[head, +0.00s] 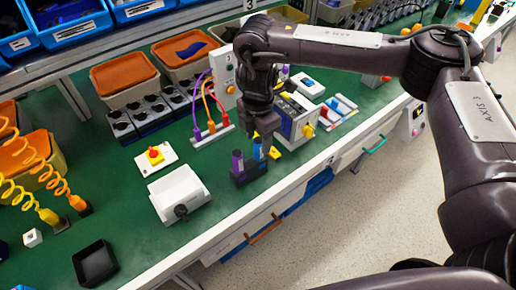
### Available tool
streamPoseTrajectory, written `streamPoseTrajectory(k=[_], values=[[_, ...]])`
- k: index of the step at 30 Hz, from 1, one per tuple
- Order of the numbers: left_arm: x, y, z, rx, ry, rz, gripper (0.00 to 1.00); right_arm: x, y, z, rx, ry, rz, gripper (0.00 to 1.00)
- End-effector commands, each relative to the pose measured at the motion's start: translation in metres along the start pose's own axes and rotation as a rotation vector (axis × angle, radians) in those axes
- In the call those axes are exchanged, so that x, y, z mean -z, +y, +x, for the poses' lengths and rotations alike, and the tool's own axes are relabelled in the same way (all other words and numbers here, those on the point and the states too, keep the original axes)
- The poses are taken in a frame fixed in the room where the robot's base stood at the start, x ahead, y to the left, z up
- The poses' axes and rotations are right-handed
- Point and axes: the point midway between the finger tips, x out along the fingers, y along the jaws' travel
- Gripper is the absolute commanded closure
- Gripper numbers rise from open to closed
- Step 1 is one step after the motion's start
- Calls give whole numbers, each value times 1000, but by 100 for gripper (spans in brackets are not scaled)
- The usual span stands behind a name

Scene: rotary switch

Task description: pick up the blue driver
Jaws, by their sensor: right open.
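The blue driver (258,150) stands upright in a dark holder (249,174) near the front edge of the green bench, beside a purple driver (237,160). My right gripper (267,139) points down right at the top of the blue driver. It is open, and its fingers partly cover the driver and the area behind it. I cannot tell whether a finger touches the driver. My left gripper is not in view.
A white box with a black knob (181,210) sits left of the holder. A black tray (95,263) is at the lower left. Bare green bench lies between.

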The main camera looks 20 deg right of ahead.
Motion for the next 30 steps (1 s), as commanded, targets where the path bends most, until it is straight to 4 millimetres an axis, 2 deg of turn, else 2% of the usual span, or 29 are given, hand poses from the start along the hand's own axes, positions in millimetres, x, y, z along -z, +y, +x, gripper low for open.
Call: streamPoseTrajectory(k=[5, 9, 18, 27, 29, 30], values=[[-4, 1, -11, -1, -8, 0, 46, -4, 1, 24, 3, -1, 1, 49], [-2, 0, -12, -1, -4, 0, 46, -3, 1, 42, 1, -1, 0, 49], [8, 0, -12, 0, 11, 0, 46, -3, 2, 47, 0, 0, -1, 51], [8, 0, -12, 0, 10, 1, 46, -3, 2, 47, 0, 0, 0, 90], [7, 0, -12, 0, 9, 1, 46, -3, 2, 47, 0, 0, 0, 98], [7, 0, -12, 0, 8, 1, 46, -3, 2, 46, 0, 0, 0, 99]])
